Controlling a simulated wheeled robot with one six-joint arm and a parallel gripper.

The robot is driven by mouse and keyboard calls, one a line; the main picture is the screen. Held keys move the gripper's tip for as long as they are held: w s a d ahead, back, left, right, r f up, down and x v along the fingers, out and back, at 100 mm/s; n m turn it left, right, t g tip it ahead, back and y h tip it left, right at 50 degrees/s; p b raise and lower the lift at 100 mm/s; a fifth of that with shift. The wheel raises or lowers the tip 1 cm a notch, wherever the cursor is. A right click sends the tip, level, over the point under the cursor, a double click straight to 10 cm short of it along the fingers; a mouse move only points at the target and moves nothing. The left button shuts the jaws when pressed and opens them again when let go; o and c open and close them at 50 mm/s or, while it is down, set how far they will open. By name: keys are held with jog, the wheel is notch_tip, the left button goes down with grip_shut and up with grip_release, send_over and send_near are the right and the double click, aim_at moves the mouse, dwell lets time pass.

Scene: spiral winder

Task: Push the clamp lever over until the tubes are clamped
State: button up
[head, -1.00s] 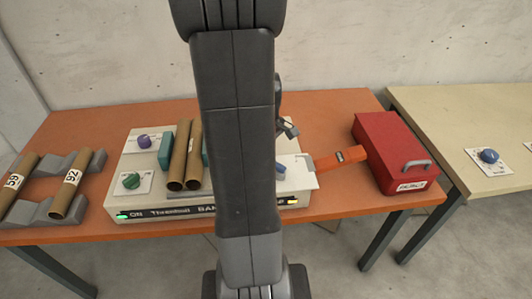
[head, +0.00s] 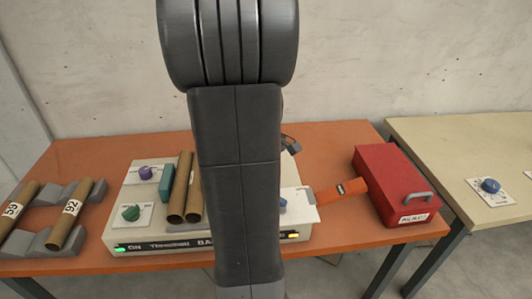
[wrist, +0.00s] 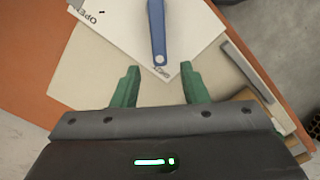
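The blue clamp lever (wrist: 157,32) lies on a white plate (wrist: 112,22) in the wrist view. Its near end is close to a partly hidden label; "OPEN" is printed at the plate's upper left. My gripper (wrist: 160,68) has its two green fingers apart with nothing held. The lever's near end points into the gap between them; I cannot tell if they touch. In the head view, a bit of the lever (head: 283,203) shows beside my arm, which hides most of the gripper. Two brown tubes (head: 179,188) lie side by side on the machine, beside a teal block (head: 166,183).
The machine (head: 135,235) has a purple knob (head: 146,172) and a green knob (head: 131,213). More tubes rest on grey holders (head: 88,187) at left. An orange piece (head: 341,191) and a red box (head: 393,190) stand at right. A pale table (head: 450,135) is farther right.

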notch_tip(320, 180, up, 8)
jog(key=shift+r, duration=0.15)
dwell(0.4)
notch_tip(320, 180, down, 14)
jog(key=shift+r, duration=0.1)
dwell(0.4)
notch_tip(320, 180, up, 14)
notch_tip(320, 180, down, 14)
jog(key=shift+r, duration=0.1)
jog(key=shift+w+d, duration=0.1)
jog(key=shift+w+d+m, duration=0.25)
jog(key=shift+d+m, duration=0.05)
jog(key=shift+m, duration=0.8)
